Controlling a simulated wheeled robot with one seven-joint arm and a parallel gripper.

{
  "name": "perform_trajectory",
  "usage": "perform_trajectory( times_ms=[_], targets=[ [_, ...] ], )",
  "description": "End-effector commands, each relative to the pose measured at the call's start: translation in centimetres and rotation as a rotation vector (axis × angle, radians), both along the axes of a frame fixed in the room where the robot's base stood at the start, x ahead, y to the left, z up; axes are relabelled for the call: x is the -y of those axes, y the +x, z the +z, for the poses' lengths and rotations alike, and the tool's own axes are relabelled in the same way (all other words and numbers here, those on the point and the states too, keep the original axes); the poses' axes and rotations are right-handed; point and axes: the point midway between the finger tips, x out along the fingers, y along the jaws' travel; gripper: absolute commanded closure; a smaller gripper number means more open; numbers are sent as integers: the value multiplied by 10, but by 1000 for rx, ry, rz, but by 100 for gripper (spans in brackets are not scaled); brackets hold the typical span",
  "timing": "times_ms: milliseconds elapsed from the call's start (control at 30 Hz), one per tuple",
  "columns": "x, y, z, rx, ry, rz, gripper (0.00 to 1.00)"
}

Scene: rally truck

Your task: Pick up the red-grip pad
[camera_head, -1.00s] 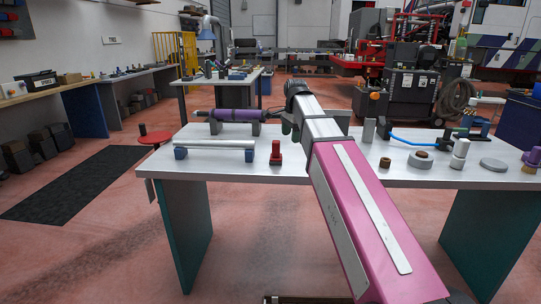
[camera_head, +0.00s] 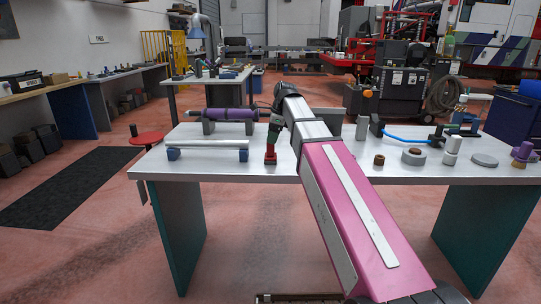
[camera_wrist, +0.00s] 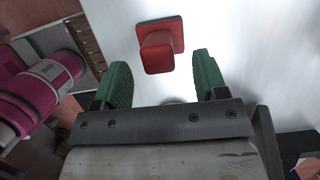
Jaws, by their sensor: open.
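The red-grip pad (camera_head: 270,157) stands on the grey workbench (camera_head: 215,169), near the front edge and left of my arm. It also shows in the wrist view (camera_wrist: 165,40) as a red square base with a red block on it. My gripper (camera_head: 275,125), with green fingers, is over the pad in the head view, and hides part of it. In the wrist view my gripper (camera_wrist: 160,62) is open, with the pad ahead of and between the fingertips. Nothing is held.
A silver bar on blue blocks (camera_head: 207,144) lies left of the pad. A purple roller (camera_head: 230,114) rests on supports behind. The bench front beside the pad is clear.

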Motion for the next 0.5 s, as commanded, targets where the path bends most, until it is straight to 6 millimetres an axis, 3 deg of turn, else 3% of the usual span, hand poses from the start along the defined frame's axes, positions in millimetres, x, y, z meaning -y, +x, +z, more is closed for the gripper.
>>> perform_trajectory(
  times_ms=[167, 500],
  targets=[
    [-2, -1, -10, -1, -1, 1, 34],
    [-12, -2, -50, -1, -1, 1, 34]
  ],
)
